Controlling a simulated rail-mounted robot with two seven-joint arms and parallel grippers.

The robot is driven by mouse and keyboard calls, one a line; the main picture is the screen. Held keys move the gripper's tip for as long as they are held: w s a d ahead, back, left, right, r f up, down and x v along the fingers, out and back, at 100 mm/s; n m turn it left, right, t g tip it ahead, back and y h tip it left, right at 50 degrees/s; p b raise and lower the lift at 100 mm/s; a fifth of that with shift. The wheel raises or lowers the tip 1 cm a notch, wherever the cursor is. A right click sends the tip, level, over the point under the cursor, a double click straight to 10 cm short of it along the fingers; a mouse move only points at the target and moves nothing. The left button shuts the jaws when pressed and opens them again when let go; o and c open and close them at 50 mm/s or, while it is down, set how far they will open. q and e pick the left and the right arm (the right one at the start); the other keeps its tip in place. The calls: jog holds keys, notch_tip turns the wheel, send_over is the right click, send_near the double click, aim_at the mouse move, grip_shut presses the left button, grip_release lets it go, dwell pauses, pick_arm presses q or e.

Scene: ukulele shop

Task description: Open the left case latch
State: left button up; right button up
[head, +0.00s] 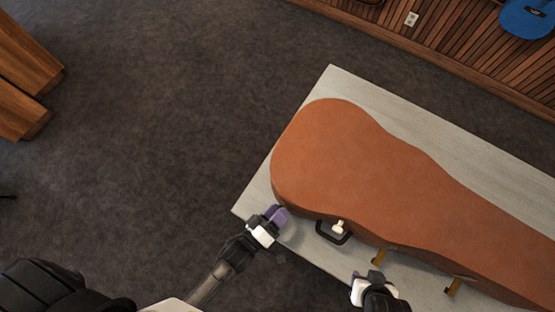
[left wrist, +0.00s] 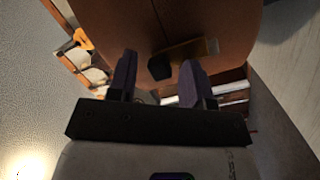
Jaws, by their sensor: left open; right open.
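The closed orange-brown instrument case (head: 350,165) lies on a pale table. My left gripper (head: 277,214) is open at the case's front left edge. In the left wrist view, a brass-coloured latch with a dark end (left wrist: 185,50) shows on the case side, between and just beyond the two purple fingers (left wrist: 158,70). I cannot tell whether they touch it. In the head view this latch is hidden by the gripper. My right gripper (head: 373,277) is open by the front edge, near a brass latch piece (head: 379,257) that sticks out.
A black handle (head: 333,236) with a pale knob (head: 339,226) is on the case front between my grippers. Another brass piece (head: 455,287) sticks out further right. The pale table (head: 400,110) is bare behind the case. Open carpet (head: 160,120) lies to the left.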

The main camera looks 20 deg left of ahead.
pick_arm(q)
jog(key=shift+c, duration=0.4)
pick_arm(e)
jog(key=shift+d, duration=0.15)
pick_arm(q)
grip_shut()
pick_arm(e)
notch_tip(320, 180, down, 9)
jog(key=b, duration=0.9)
jog(key=shift+f, duration=0.1)
pick_arm(q)
jog(key=shift+s+a+f+m+t+h+b, duration=0.1)
jog(key=shift+s+f+m+t+h+b, duration=0.35)
jog(key=shift+t, duration=0.55)
jog(key=shift+s+f+m+t+h+b, duration=0.2)
jog(key=shift+f+t+h, duration=0.35)
jog(key=shift+t, duration=0.45)
jog(key=shift+s+a+f+m+t+h+b, duration=0.1)
jog(key=shift+s+f+m+t+h+b, duration=0.3)
jog(key=shift+t, duration=0.6)
pick_arm(e)
jog(key=shift+f, duration=0.8)
pick_arm(q)
jog(key=shift+h, duration=0.3)
jog(key=shift+o, duration=0.4)
grip_release()
